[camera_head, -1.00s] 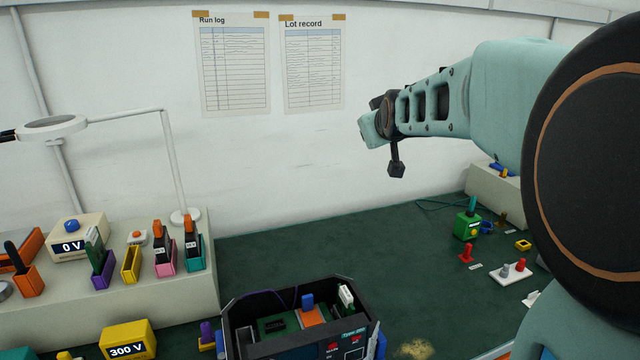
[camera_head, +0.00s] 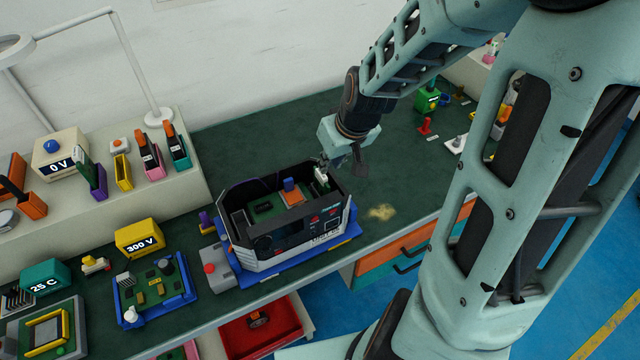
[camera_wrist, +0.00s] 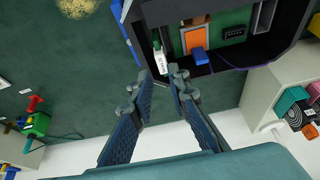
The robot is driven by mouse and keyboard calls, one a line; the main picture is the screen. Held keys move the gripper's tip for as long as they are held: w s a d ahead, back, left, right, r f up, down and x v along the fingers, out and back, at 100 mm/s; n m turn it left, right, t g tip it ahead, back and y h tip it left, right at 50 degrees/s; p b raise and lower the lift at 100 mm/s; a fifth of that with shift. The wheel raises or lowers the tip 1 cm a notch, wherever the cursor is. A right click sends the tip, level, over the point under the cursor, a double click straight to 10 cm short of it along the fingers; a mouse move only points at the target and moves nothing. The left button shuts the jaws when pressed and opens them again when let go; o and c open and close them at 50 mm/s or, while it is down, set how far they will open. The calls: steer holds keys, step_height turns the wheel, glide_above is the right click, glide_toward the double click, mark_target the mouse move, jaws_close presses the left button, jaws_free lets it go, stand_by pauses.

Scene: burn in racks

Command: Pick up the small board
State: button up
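An open dark-walled unit (camera_head: 285,248) stands on a blue base on the green bench. A small upright board with a white face (camera_head: 321,178) stands in its back right corner; I take this as the small board. It also shows in the wrist view (camera_wrist: 161,62). My gripper (camera_head: 338,164) is just above and beside that corner, pointing down. In the wrist view my gripper (camera_wrist: 162,80) has its two fingers apart, with the small board just beyond the gap between the tips. I cannot tell whether they touch it. The board's lower part is hidden.
Inside the unit are a green circuit board (camera_head: 266,208) and a blue part (camera_head: 290,185). The unit's walls rise close to my fingers. A yellow 300 V box (camera_head: 140,238) and a blue-framed board (camera_head: 155,292) stand left. The bench behind is mostly clear.

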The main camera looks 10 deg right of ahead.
mark_target(327, 183)
steer(key=b+x, duration=0.1)
steer(key=x, duration=0.3)
steer(key=shift+w+f, duration=0.15)
steer(key=shift+w, duration=0.05)
steer(key=shift+w+b+x, duration=0.15)
steer(key=shift+b+x, duration=0.2)
steer(key=shift+x, duration=0.95)
steer(key=shift+w+b+x, duration=0.15)
steer(key=shift+b+x, duration=0.2)
steer(key=shift+x, duration=0.9)
steer(key=shift+a, duration=0.2)
steer(key=shift+c, duration=0.3)
jaws_close()
